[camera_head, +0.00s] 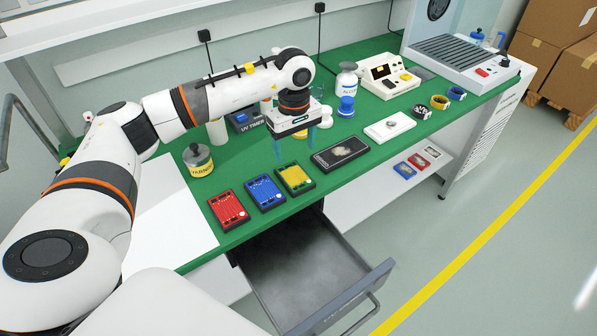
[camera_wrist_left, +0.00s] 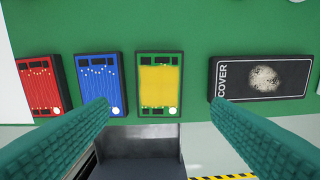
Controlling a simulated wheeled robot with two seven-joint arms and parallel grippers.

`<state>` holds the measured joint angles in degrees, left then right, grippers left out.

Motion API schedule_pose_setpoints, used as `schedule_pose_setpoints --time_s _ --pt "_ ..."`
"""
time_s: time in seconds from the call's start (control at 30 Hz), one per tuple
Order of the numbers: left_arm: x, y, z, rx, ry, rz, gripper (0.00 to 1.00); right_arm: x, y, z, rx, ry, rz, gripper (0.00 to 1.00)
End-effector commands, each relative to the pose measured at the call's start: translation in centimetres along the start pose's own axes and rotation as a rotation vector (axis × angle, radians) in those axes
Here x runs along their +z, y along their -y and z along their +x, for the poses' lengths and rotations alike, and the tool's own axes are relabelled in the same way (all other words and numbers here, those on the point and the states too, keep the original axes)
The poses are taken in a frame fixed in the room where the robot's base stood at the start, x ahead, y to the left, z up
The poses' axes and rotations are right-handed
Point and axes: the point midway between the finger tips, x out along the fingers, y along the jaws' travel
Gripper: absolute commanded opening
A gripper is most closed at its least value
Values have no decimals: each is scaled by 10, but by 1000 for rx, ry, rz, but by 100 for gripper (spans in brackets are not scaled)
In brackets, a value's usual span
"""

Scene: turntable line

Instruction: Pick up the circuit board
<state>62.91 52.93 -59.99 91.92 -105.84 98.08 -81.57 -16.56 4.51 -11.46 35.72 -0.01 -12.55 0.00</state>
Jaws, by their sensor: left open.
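Three flat circuit boards in dark frames lie in a row on the green bench mat (camera_head: 262,163). One is red (camera_head: 228,207) (camera_wrist_left: 39,86), one blue (camera_head: 265,192) (camera_wrist_left: 101,82), and one green with a large yellow area (camera_head: 294,179) (camera_wrist_left: 160,84). My left gripper (camera_head: 297,148) points down above the row, near the green-and-yellow board. In the left wrist view its two teal fingers (camera_wrist_left: 162,106) are spread wide, with the green-and-yellow board between and beyond their tips. Nothing is held. My right gripper is not in view.
A black COVER box (camera_head: 340,153) (camera_wrist_left: 262,77) lies right of the boards. An open, empty-looking drawer (camera_head: 300,268) juts out below the front edge. A varnish jar (camera_head: 198,160) stands at left; a UV timer (camera_head: 245,120) and alcohol bottle (camera_head: 346,80) stand behind.

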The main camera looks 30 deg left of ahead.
Motion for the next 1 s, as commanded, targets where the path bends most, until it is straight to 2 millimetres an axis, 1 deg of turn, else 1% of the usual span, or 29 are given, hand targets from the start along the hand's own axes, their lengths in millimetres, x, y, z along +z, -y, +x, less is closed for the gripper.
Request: schedule_pose_setpoints --time_s 0.03,0.1,0.23,0.37,0.53,0.6,0.7,0.8,0.97,1.0 --pt "0 -1 9 5 -2 0 73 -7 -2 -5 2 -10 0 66" --pt "-1 -1 20 4 -2 0 73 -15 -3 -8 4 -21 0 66" --pt "0 0 34 1 -1 -1 73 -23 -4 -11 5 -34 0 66" --pt "0 0 42 1 -1 0 73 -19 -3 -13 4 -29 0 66" --pt "1 0 66 4 -2 -1 73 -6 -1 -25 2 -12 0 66" --pt "1 1 77 3 -2 -1 73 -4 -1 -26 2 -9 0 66" --pt "1 1 87 1 -2 0 73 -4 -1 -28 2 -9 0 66" --pt "2 2 90 -1 0 1 73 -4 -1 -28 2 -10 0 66" --pt "2 1 91 -1 0 1 73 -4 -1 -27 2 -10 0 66" --pt "2 1 91 -1 0 1 68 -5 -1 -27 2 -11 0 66"
